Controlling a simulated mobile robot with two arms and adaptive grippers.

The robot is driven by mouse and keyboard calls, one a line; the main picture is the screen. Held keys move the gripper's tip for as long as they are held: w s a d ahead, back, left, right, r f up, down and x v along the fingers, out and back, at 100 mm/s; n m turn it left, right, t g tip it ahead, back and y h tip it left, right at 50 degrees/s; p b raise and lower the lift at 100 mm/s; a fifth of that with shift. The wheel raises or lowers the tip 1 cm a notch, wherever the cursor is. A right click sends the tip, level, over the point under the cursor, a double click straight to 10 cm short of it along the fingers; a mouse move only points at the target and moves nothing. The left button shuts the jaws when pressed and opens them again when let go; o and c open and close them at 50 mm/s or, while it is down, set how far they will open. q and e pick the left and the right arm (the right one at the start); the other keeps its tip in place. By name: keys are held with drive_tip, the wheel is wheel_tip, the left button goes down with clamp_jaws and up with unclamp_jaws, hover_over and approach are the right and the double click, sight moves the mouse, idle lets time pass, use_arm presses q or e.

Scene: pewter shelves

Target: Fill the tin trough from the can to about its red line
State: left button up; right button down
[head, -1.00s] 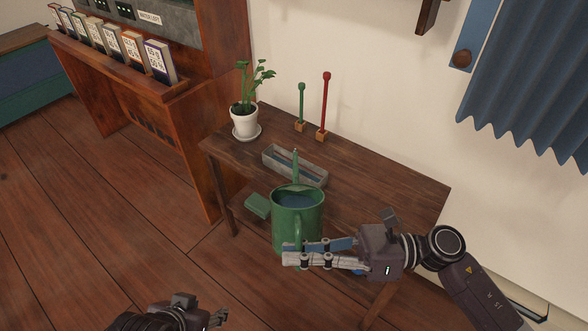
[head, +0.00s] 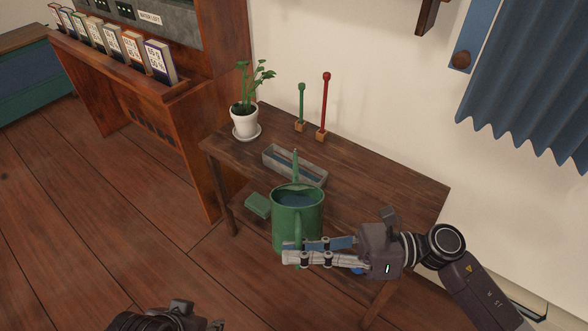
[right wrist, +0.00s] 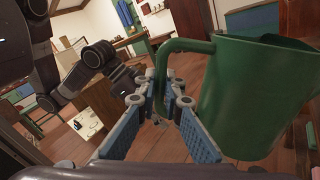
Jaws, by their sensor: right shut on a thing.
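The green can (head: 298,224) holds bluish water, and its spout points away toward the tin trough. My right gripper (head: 292,251) is shut on the can's handle and holds it in front of the table. In the right wrist view the can (right wrist: 255,100) fills the right side, with its handle between the blue finger pads. The tin trough (head: 311,178) is a long grey box on the table, just beyond the can; the spout partly covers it. I cannot make out its red line or its water level clearly. My left gripper (head: 215,325) shows only partly at the bottom edge.
A potted plant (head: 245,120) on a saucer stands at the table's back left. A green rod (head: 301,105) and a taller red rod (head: 323,108) stand in blocks by the wall. A small green box (head: 257,205) lies below the tabletop. The right part of the table (head: 400,185) is clear.

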sight(298, 242)
use_arm(q)
drive_tip(key=shift+s+a, duration=0.1)
drive_tip(key=shift+s, duration=0.2)
use_arm(e)
drive_tip(key=shift+r, duration=0.2)
use_arm(q)
drive_tip(key=shift+s+r+p, duration=0.1)
drive_tip(key=shift+r+p, duration=0.15)
drive_tip(key=shift+p, duration=0.15)
use_arm(e)
drive_tip(key=shift+r, duration=0.35)
idle(0.9)
use_arm(q)
drive_tip(key=shift+s+r, duration=0.1)
use_arm(e)
drive_tip(key=shift+w+r, duration=0.1)
drive_tip(key=shift+r, duration=0.05)
use_arm(q)
drive_tip(key=shift+s+r+g+p, duration=0.1)
drive_tip(key=shift+s+g+p, duration=0.1)
drive_tip(key=shift+g+p, duration=0.1)
use_arm(e)
drive_tip(key=shift+r+m, duration=0.15)
drive_tip(key=shift+m, duration=0.15)
use_arm(q)
drive_tip(key=shift+a, duration=0.15)
idle(0.8)
use_arm(e)
drive_tip(key=shift+r, duration=0.15)
